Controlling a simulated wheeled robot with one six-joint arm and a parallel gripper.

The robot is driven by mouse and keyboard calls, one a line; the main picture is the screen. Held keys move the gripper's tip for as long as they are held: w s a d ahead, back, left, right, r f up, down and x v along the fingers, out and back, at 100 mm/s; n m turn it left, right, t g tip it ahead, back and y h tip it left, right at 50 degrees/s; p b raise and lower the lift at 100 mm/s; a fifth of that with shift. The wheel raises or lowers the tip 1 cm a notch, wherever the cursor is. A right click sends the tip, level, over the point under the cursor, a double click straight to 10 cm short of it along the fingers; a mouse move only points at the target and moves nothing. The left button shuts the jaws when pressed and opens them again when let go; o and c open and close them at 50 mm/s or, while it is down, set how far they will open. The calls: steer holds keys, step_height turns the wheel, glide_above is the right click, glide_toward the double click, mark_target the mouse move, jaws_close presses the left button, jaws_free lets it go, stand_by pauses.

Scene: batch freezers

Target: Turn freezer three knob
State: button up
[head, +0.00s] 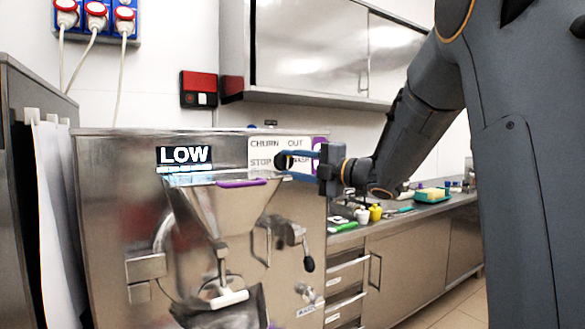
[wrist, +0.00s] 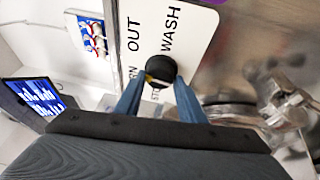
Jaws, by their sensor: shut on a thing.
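The freezer (head: 110,190) is a steel machine with a "LOW" display (head: 184,155) and a white label plate (head: 262,145) reading CHURN, OUT, STOP and WASH. Its black round knob (head: 280,161) sits on that plate and also shows in the wrist view (wrist: 161,68). My gripper (head: 287,164) reaches in from the right, and its blue fingers (wrist: 158,84) are shut on the knob, one on each side. In the wrist view the knob has a pale mark at its lower edge, partly hidden between the fingers. I see no freezer number.
A steel hopper (head: 222,205) with a purple tab juts out below the plate, and a lever with a black handle (head: 309,263) is beside it. A counter (head: 420,208) with small bottles and a tray runs along the right. A wall cabinet (head: 310,50) hangs above.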

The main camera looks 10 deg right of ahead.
steer(key=m, duration=0.2)
steer(key=m+t+b, duration=0.1)
steer(key=m, duration=0.1)
steer(key=shift+a+r+t, duration=0.1)
steer(key=shift+t, duration=0.2)
steer(key=m+t, duration=0.1)
steer(key=m, duration=0.1)
steer(key=m+t+b, duration=0.1)
steer(key=m, duration=0.2)
steer(key=shift+a+h, duration=0.1)
steer(key=shift+h, duration=0.2)
steer(key=m+t+h, duration=0.1)
steer(key=m, duration=0.2)
steer(key=m+t+h+b, duration=0.1)
steer(key=m, duration=0.2)
steer(key=shift+a+m, duration=0.1)
steer(key=shift+m, duration=0.2)
steer(key=shift+s+r+m+t+h, duration=0.1)
steer(key=shift+m+t+h, duration=0.45)
steer(key=shift+m, duration=0.8)
steer(key=shift+m+t+h, duration=0.25)
steer(key=shift+m+h, duration=0.6)
steer(key=shift+m, duration=0.8)
steer(key=o, duration=1)
steer(key=shift+o, duration=0.2)
steer(key=shift+f, duration=0.2)
